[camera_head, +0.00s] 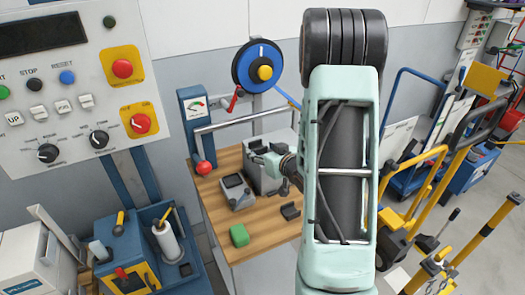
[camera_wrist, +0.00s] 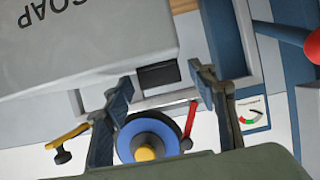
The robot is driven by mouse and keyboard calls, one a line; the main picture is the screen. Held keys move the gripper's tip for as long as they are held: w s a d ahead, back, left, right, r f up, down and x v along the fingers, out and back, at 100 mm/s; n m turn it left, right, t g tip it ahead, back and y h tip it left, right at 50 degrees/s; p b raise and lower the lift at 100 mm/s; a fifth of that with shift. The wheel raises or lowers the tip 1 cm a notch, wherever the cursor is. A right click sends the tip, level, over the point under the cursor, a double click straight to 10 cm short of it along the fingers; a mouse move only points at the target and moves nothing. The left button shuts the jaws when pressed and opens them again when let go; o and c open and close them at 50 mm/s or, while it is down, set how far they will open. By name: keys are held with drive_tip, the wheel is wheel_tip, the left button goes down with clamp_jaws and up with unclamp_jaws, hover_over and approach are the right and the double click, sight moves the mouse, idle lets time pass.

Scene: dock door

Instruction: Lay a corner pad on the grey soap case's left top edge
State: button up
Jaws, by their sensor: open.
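The grey soap case (camera_head: 262,184) stands on the wooden bench in the head view. In the wrist view the case (camera_wrist: 70,45) fills the upper left, its lettering upside down. My gripper (camera_head: 256,150) is at the case's top, on its left side. In the wrist view my gripper (camera_wrist: 160,77) is open, with a finger on each side of a dark corner pad (camera_wrist: 158,77). This pad lies at the case's edge; I cannot tell whether it touches the fingers. Another dark corner pad (camera_head: 290,211) lies on the bench in front of the case.
A grey device (camera_head: 237,191) and a green block (camera_head: 239,235) stand on the wooden bench (camera_head: 263,227). Yellow carts (camera_head: 428,190) stand at the right.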

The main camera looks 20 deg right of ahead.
drive_tip(key=shift+r, duration=0.2)
drive_tip(key=p+v, duration=0.5)
drive_tip(key=v, duration=0.7)
idle(0.4)
